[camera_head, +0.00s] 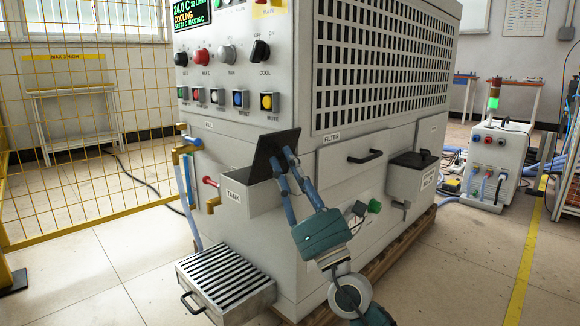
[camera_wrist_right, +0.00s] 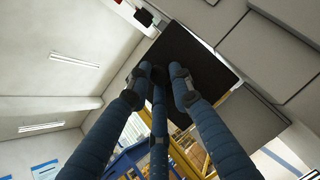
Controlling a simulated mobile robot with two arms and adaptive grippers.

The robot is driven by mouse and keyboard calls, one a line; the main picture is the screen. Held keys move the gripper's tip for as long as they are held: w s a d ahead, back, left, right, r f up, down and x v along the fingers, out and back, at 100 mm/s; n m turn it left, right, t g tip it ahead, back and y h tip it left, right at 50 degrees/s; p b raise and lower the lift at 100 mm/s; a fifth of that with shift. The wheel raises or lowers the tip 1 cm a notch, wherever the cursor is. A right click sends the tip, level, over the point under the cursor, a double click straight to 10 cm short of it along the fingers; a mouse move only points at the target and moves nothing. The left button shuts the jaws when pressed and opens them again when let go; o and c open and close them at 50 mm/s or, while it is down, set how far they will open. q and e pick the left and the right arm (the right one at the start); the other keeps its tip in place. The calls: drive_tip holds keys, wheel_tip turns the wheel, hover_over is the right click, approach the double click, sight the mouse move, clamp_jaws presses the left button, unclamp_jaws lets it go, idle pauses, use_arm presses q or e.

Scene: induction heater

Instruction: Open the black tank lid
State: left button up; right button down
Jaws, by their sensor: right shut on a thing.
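The black tank lid (camera_head: 263,154) is a dark square plate. It stands steeply tilted up over the light grey tank (camera_head: 258,198) marked TANK, on the front of the machine. The tank's top shows partly open to the left of the lid. My right gripper (camera_head: 283,158) reaches up from below right, with its blue fingers shut on the lid. In the right wrist view, the lid (camera_wrist_right: 206,57) lies across the fingertips (camera_wrist_right: 163,80). The exact contact under the fingertips is hidden. My left gripper is not in view.
A grey slatted box (camera_head: 226,283) with a handle stands on the floor in front of the machine. A filter drawer (camera_head: 350,160) and a black-topped bin (camera_head: 413,178) are to the right. A yellow mesh fence (camera_head: 80,150) stands left. Floor is clear at front left.

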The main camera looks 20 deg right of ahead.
drive_tip(key=shift+d+r, duration=0.15)
drive_tip(key=c, duration=1.5)
unclamp_jaws()
drive_tip(key=shift+c, duration=0.2)
drive_tip(key=shift+s, duration=0.1)
drive_tip(key=v, duration=1.2)
